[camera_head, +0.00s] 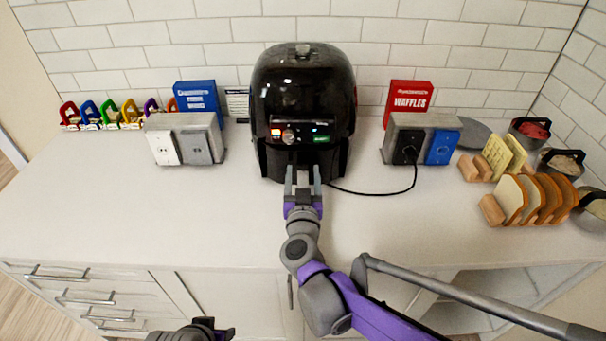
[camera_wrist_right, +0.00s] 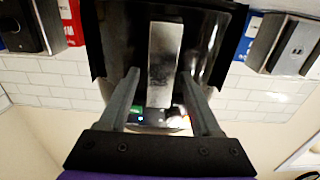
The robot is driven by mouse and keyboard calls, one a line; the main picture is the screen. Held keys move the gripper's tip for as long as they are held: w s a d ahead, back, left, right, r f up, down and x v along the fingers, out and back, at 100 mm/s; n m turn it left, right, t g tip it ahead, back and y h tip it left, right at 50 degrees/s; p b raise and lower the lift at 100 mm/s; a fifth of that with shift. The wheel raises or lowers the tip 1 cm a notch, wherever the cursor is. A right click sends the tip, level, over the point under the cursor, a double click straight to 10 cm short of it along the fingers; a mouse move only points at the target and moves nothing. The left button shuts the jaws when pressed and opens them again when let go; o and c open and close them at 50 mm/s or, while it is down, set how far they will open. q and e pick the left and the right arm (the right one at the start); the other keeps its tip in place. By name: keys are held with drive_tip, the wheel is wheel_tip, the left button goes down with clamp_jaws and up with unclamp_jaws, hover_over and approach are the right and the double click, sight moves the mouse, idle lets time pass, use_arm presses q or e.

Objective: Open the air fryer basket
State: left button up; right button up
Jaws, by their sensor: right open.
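The black air fryer (camera_head: 303,92) stands at the back middle of the counter, its lit control panel facing me. Its basket front is low on the body and looks closed; my right gripper partly hides it. My right gripper (camera_head: 303,176) is open in front of the basket. In the right wrist view the grey basket handle (camera_wrist_right: 164,65) lies between the two spread fingers (camera_wrist_right: 157,88), with a gap visible on each side. My left gripper (camera_head: 212,330) shows only partly at the bottom edge, away from the air fryer, and its jaws are unclear.
Grey socket boxes stand left (camera_head: 185,140) and right (camera_head: 422,138) of the air fryer. A black cord (camera_head: 385,194) runs to the right box. Bread slices in a rack (camera_head: 535,198) stand far right. The counter front (camera_head: 130,215) is clear at left.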

clamp_jaws()
idle(1.3)
